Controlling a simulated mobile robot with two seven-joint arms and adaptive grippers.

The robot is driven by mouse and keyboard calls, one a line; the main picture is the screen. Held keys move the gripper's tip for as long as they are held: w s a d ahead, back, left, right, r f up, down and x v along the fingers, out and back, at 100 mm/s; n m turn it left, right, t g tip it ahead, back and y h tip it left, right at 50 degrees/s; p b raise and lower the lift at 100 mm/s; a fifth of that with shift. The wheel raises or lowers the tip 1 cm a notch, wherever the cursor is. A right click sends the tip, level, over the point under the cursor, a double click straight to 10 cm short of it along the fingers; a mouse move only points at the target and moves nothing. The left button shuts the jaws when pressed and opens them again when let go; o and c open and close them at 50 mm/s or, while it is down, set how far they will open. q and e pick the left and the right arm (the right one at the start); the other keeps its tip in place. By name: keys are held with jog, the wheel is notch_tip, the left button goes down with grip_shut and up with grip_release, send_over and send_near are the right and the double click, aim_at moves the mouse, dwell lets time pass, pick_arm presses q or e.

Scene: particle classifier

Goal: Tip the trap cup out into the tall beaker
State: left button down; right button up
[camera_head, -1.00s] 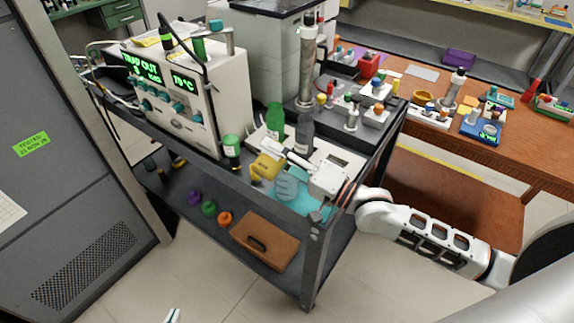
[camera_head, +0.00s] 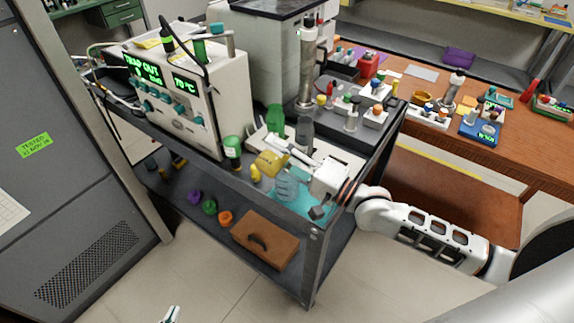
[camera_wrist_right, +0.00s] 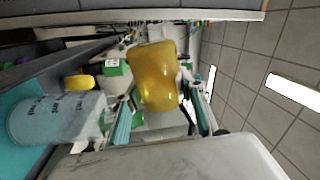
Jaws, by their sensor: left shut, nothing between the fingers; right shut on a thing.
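The trap cup (camera_head: 269,163), amber yellow, is held by my right gripper (camera_head: 285,152) just above and behind the tall beaker, and it looks tilted. In the right wrist view the cup (camera_wrist_right: 153,75) lies between the teal fingers of the right gripper (camera_wrist_right: 162,108), which is shut on it. The tall beaker (camera_head: 289,186), clear bluish with markings, stands on a teal mat near the cart's front corner. The beaker (camera_wrist_right: 52,118) also shows in the right wrist view. Any flow from the cup cannot be made out. My left gripper (camera_head: 171,315) is shut and empty at the bottom edge.
A small yellow object (camera_head: 255,173) stands left of the beaker. A green-capped bottle (camera_head: 232,150), a green bottle (camera_head: 275,120) and a grey bottle (camera_head: 305,130) stand close behind. The instrument box (camera_head: 195,95) is at left. A brown case (camera_head: 265,240) lies on the lower shelf.

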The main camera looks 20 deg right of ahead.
pick_arm(q)
jog(key=shift+a, duration=0.1)
jog(key=shift+s+a+p, duration=0.15)
jog(key=shift+a+p, duration=0.05)
jog(key=shift+p, duration=0.1)
pick_arm(e)
jog(key=shift+w+d+f+m+h, duration=0.15)
jog(key=shift+f+m, duration=0.15)
jog(key=shift+m, duration=0.25)
jog(key=shift+w+d+f+m+h, duration=0.15)
jog(key=shift+f+m, duration=0.1)
jog(key=shift+m, duration=0.3)
pick_arm(q)
jog(key=shift+a+y, duration=0.2)
jog(key=shift+y, duration=0.1)
pick_arm(e)
jog(key=shift+s, duration=0.1)
pick_arm(q)
jog(key=shift+s+a+f+p, duration=0.15)
jog(key=shift+s+f+p, duration=0.15)
jog(key=shift+p, duration=0.1)
pick_arm(e)
jog(key=shift+r+m, duration=0.1)
jog(key=shift+m, duration=0.3)
